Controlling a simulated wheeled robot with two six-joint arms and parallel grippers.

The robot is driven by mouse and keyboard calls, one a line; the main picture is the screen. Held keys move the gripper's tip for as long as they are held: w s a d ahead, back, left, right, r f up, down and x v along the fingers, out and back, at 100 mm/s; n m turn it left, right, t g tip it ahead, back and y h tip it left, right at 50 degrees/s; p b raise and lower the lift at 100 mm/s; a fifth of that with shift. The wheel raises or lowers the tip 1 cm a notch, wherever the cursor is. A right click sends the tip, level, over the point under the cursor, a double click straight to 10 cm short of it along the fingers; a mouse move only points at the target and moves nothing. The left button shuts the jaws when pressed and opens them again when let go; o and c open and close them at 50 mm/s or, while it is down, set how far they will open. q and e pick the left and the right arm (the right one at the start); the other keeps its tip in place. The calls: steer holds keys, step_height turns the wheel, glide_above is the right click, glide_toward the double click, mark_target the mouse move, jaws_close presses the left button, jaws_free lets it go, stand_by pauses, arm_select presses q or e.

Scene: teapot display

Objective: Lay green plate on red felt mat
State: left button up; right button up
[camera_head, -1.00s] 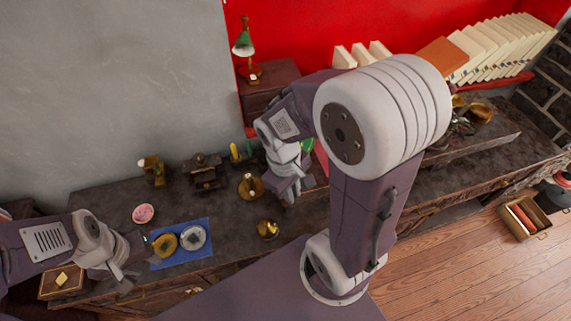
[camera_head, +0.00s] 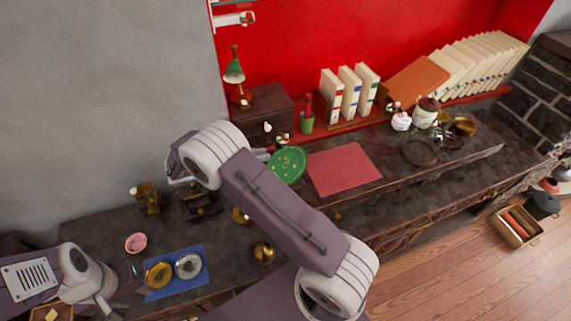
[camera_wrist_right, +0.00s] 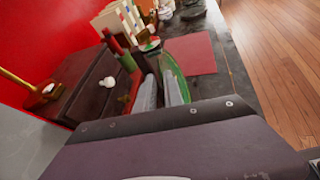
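The green plate (camera_head: 289,166) is a round disc with light marks, tilted towards the camera in the head view, left of the red felt mat (camera_head: 344,168). The mat lies flat and bare on the counter. My right gripper (camera_head: 264,153) is at the plate's left rim, largely hidden by my arm. In the right wrist view its two fingers (camera_wrist_right: 160,92) stand apart. The plate (camera_wrist_right: 174,66) shows nearly edge-on beside the right finger; I cannot tell whether they touch. My left gripper (camera_head: 122,285) is low at the left by the blue mat, its fingertips unclear.
A blue mat (camera_head: 203,281) holds a gold and a silver round piece. A pink dish (camera_head: 136,243) and brass pieces stand nearby. A dark cabinet (camera_head: 262,115) with a green lamp, white books (camera_head: 350,92) and a glass jar (camera_head: 426,110) line the back.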

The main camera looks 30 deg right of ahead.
mark_target(276, 153)
steer(key=p+x, duration=0.1)
steer(key=x, duration=0.5)
steer(key=shift+s+d+f+p, duration=0.1)
steer(key=shift+f+p, duration=0.1)
steer(key=shift+p, duration=0.15)
steer(key=shift+d+f, duration=0.1)
jaws_close()
stand_by(1.0)
steer(key=shift+r+b, duration=0.2)
steer(key=shift+b, duration=0.3)
steer(key=a+b, duration=0.3)
steer(key=a, duration=1.5)
steer(key=shift+s+r+b, duration=0.15)
steer(key=shift+s+b, duration=0.15)
steer(key=shift+s, duration=0.05)
steer(key=shift+a, duration=0.1)
